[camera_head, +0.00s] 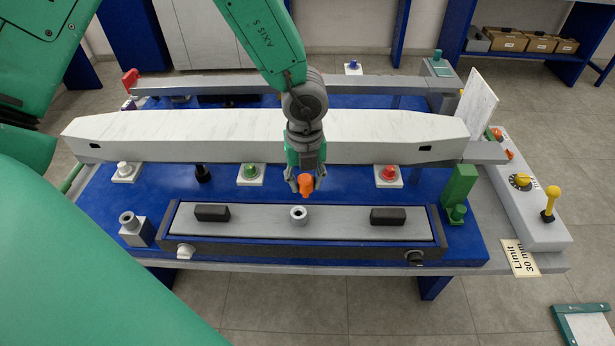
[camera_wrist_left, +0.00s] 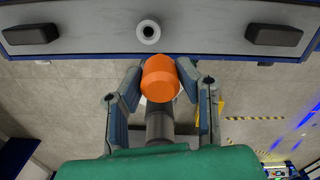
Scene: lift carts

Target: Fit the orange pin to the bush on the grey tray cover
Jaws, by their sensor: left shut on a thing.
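The orange pin (camera_head: 306,186) is held by my left gripper (camera_head: 305,181), just above and behind the bush in the head view. In the left wrist view the orange end of the pin (camera_wrist_left: 160,78) sits between the two fingertips (camera_wrist_left: 159,70), with a dark grey part below it. The bush (camera_head: 298,215) is a light ring with a dark hole, midway along the grey tray cover (camera_head: 258,222). The bush also shows in the left wrist view (camera_wrist_left: 148,31), apart from the pin. The gap height is hard to judge. My right gripper is not in view.
Two black handles (camera_head: 212,213) (camera_head: 388,216) flank the bush on the cover. A long white beam (camera_head: 220,135) stands behind the gripper. White, green and red knobs (camera_head: 388,173) line the blue table. A control box (camera_head: 522,185) with a yellow lever is at right.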

